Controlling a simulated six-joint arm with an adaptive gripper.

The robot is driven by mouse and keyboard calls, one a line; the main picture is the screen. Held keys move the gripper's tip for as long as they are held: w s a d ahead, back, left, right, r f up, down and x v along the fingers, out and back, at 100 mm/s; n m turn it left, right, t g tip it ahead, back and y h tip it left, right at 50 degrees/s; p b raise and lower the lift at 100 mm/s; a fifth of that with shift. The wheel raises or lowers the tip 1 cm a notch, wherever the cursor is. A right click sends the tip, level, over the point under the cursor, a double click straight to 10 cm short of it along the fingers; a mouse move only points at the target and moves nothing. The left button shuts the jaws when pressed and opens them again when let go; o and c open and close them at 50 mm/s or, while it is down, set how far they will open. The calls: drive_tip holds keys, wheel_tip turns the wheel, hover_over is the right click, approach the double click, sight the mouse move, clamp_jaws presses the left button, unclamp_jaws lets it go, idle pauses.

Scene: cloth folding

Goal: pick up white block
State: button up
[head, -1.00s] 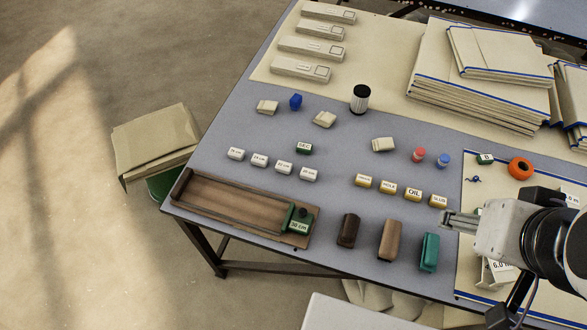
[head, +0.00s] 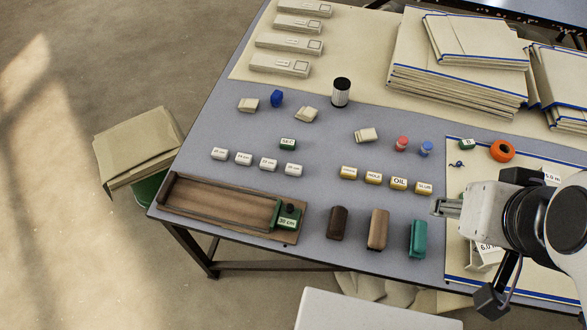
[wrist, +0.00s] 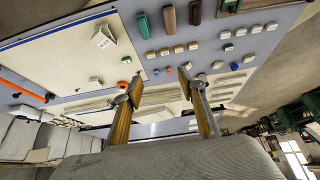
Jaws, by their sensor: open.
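Several small white labelled blocks stand in a row on the grey table, left of centre in the head view: a first block (head: 219,154), a second (head: 244,158), a third (head: 268,164) and a fourth (head: 293,170). I cannot tell which one the task means. The row also shows small at the upper right of the wrist view, with one white block (wrist: 256,28) there. My gripper (head: 439,207) is at the right, above the table near the cream mat's left edge, well apart from the row. In the wrist view its fingers (wrist: 160,82) are spread and empty.
Yellow labelled blocks (head: 399,184) stand between the white row and my gripper. Brown blocks (head: 377,230) and a teal block (head: 418,239) stand near the front edge. A wooden tray (head: 215,204) lies in front of the white row. Folded cloths (head: 450,85) are stacked behind.

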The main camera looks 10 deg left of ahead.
drive_tip(key=shift+a, duration=0.15)
drive_tip(key=w+a+f+n+g, duration=0.2)
drive_tip(key=w+a+f+n, duration=0.3)
drive_tip(key=w+a+f, duration=0.2)
drive_tip(key=w+a+f+n+g, duration=0.2)
drive_tip(key=w+a+f+n, duration=0.3)
drive_tip(key=w+a+f, duration=0.3)
drive_tip(key=w+a+f+n+g, duration=0.2)
drive_tip(key=w+a+f+n, duration=0.4)
drive_tip(key=a+f, duration=0.7)
drive_tip(key=shift+w+a+f, duration=0.1)
drive_tip(key=shift+w+a, duration=0.95)
drive_tip(key=shift+a, duration=0.2)
drive_tip(key=shift+w+a+n, duration=0.2)
drive_tip(key=shift+w+n, duration=0.1)
drive_tip(key=shift+n, duration=0.1)
drive_tip(key=shift+w+a+r+n, duration=0.1)
drive_tip(key=shift+w+r+n, duration=0.1)
drive_tip(key=shift+n, duration=0.4)
drive_tip(key=shift+s, duration=0.1)
drive_tip(key=shift+f, duration=0.1)
